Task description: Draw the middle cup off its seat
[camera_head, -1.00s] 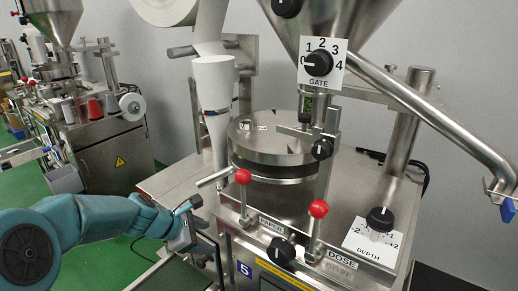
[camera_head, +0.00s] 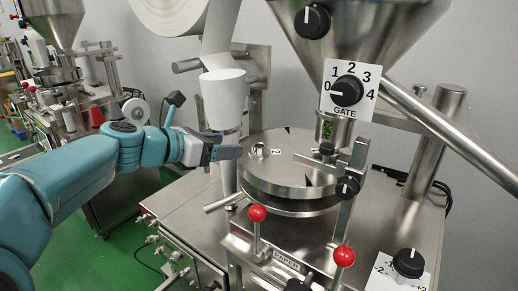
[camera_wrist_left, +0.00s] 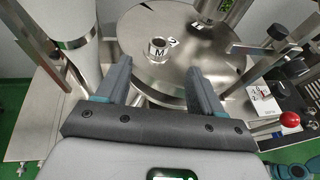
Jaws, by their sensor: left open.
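The middle cup (camera_head: 260,150) is a small metal cup standing on the round steel disc (camera_head: 285,183). In the left wrist view the cup (camera_wrist_left: 157,48) sits beside a label that reads M. My left gripper (camera_head: 226,151) is just left of the cup in the head view, above the disc's left side, with empty jaws. In the left wrist view the open fingers (camera_wrist_left: 157,70) point toward the cup, which shows between and beyond their tips. I see no contact with the cup.
A white paper cone (camera_head: 223,98) stands close behind my left gripper. The gate dial (camera_head: 346,91) and hopper hang over the disc's right side. Two red-knobbed levers (camera_head: 257,213) rise in front of the disc. A steel bracket (camera_head: 330,163) crosses its right part.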

